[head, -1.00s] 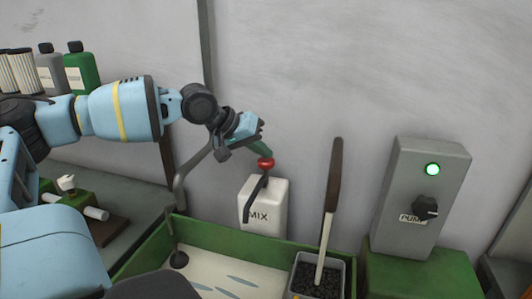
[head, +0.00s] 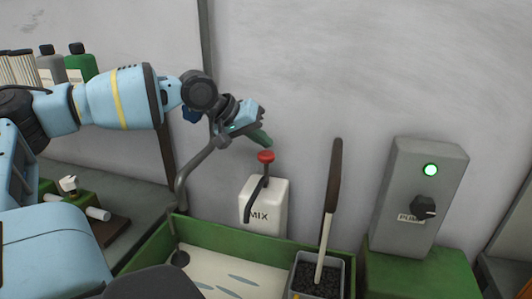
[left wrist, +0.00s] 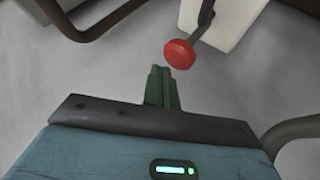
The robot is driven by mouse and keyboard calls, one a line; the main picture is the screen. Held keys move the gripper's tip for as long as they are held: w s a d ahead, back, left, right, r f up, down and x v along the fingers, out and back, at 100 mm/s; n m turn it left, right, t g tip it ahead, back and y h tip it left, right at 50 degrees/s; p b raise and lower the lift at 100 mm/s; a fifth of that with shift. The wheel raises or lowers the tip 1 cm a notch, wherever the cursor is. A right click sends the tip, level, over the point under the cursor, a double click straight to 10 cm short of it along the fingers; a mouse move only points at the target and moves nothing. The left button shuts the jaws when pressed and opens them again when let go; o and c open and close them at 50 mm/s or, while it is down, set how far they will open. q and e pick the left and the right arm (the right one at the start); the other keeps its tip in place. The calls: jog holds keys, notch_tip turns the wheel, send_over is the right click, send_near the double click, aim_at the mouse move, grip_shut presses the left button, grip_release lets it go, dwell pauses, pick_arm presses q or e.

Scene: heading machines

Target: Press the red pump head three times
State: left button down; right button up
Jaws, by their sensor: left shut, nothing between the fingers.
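My left gripper (head: 267,142) is shut and empty. Its green fingertips are just above the red head with a small gap, not touching it in the head view. The shut fingers show in the left wrist view (left wrist: 161,74). My right gripper is in neither view.
A green-rimmed tray (head: 230,253) lies below the container. A grey box of dark granules (head: 318,276) holds an upright dark-handled tool (head: 334,175). A grey PUMP box (head: 420,198) with a lit green light stands at right. A curved dark pipe (head: 190,175) rises left of the container.

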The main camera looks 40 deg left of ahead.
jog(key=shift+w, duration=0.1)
pick_arm(q)
jog(key=shift+r, duration=0.55)
notch_tip(320, 180, up, 2)
jog(key=shift+r+p, duration=0.1)
jog(key=shift+p, duration=0.3)
jog(key=shift+r, duration=0.9)
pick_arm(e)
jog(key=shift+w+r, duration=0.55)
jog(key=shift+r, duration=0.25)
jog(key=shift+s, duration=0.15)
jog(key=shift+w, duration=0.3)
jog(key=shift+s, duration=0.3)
